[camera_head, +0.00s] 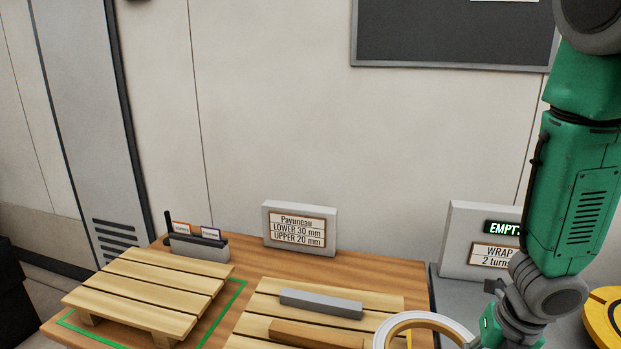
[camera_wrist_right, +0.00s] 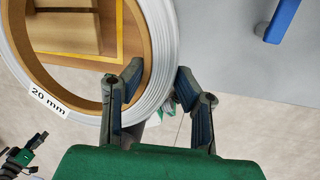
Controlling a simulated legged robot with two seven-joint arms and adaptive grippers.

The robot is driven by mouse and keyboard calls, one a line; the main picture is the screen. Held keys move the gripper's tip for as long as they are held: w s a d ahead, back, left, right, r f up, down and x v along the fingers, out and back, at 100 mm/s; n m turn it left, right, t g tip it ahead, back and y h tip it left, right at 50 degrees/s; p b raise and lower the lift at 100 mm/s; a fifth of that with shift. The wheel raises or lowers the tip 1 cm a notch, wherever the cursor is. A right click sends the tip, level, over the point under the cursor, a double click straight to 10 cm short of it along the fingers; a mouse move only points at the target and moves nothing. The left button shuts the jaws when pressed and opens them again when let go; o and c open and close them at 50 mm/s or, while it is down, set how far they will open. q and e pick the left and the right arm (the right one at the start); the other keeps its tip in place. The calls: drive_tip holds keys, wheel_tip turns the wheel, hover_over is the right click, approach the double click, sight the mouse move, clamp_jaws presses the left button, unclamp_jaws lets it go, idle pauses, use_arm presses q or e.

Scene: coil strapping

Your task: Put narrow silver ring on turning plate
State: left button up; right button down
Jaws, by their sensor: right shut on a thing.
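A silver ring with a tan inner core (camera_head: 432,318) shows at the bottom of the head view, cut off by the frame edge. In the right wrist view the ring (camera_wrist_right: 158,30) carries a "20 mm" label. My right gripper (camera_wrist_right: 160,80) is shut on its rim, one finger inside the core and one outside. A yellow round plate (camera_head: 606,312), perhaps the turning plate, is partly visible at the right edge of the head view, right of my right arm.
A wooden table holds a slatted pallet (camera_head: 135,290) at left and another (camera_head: 255,318) bearing a grey bar (camera_head: 321,303) and a wooden bar (camera_head: 312,334). Signs (camera_head: 300,229) (camera_head: 466,240) stand behind. A blue bar (camera_wrist_right: 284,18) lies on a grey surface.

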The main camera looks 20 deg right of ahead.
drive_tip(key=w+a+m+h, duration=0.1)
drive_tip(key=a+m, duration=0.3)
drive_tip(key=m, duration=0.3)
drive_tip(key=w+a+m+g, duration=0.1)
drive_tip(key=a+m, duration=0.4)
drive_tip(key=m, duration=0.3)
drive_tip(key=w+a+f+m+g+h, duration=0.1)
drive_tip(key=a+m, duration=0.3)
drive_tip(key=m, duration=0.4)
drive_tip(key=shift+w+a+h, duration=0.15)
drive_tip(key=shift+w+h, duration=0.05)
drive_tip(key=shift+h, duration=0.1)
drive_tip(key=a+m, duration=0.1)
drive_tip(key=m, duration=0.1)
drive_tip(key=a+m, duration=0.1)
drive_tip(key=m+g, duration=0.1)
drive_tip(key=m, duration=0.1)
drive_tip(key=shift+w+a+m, duration=0.3)
drive_tip(key=shift+w+a, duration=0.05)
drive_tip(key=shift+a, duration=0.05)
drive_tip(key=shift+s, duration=0.25)
drive_tip(key=shift+w+d, duration=0.1)
drive_tip(key=shift+w, duration=0.1)
